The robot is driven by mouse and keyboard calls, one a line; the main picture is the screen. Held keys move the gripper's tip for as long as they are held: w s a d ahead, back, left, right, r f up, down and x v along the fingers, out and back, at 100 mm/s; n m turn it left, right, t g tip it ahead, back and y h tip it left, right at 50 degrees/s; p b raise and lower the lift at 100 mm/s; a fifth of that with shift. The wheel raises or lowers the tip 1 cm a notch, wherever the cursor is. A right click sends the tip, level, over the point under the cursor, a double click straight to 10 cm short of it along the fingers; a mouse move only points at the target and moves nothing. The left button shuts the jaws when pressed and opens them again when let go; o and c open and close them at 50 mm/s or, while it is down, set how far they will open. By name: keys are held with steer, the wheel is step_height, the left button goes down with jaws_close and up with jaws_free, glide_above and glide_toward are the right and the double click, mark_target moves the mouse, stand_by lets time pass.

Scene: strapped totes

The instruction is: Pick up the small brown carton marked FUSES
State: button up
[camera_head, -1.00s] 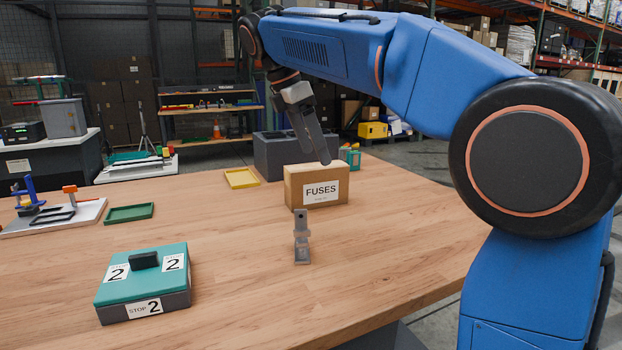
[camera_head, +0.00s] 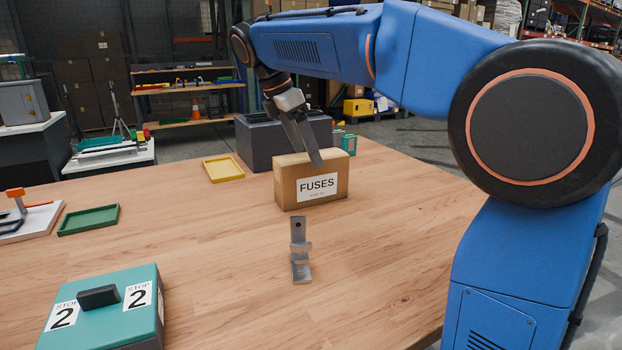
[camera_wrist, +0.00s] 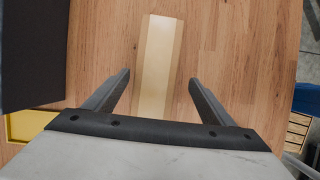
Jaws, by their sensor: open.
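The small brown carton (camera_head: 288,189) stands upright on the wooden table, with its white FUSES label facing the head camera. My gripper (camera_head: 308,157) is at the carton's top, with its fingers pointing down and to the right. In the wrist view the top of the carton (camera_wrist: 158,60) lies between the two open fingers of my gripper (camera_wrist: 158,88), with a gap of table showing on each side. The near part of the carton is hidden behind the gripper body in that view. I cannot tell how far down the fingers reach.
A dark grey tote (camera_head: 262,143) stands close behind the carton. A yellow tray (camera_head: 223,169), a green tray (camera_head: 88,220), a metal bracket (camera_head: 299,250) and a teal-lidded STOP 2 box (camera_head: 110,305) sit around the table. The wood right of the carton is clear.

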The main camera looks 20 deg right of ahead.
mark_target(317, 179)
steer(key=x, duration=0.5)
steer(key=shift+w+x, duration=0.2)
steer(key=shift+x, duration=1.1)
steer(key=shift+w+x, duration=0.2)
steer(key=shift+x, duration=1.05)
steer(key=shift+a, duration=0.15)
steer(key=c, duration=1.4)
